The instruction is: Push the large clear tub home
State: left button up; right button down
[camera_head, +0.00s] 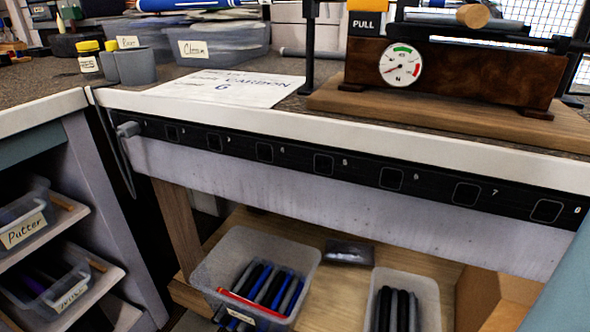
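A large clear tub (213,272) sits on the wooden lower shelf under the bench. It holds several black, blue and grey grips and one red one lying across its front. Neither of my grippers shows in the head view.
A narrower clear tub (431,290) with black grips stands right of it, and a dark box (349,252) lies behind between them. The bench's front rail (300,185) hangs above. Labelled bins (28,228) fill the left shelves. A wooden gauge unit (480,78) stands on the bench.

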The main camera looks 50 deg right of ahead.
aim_at(275, 273)
jog(key=z, duration=1.2)
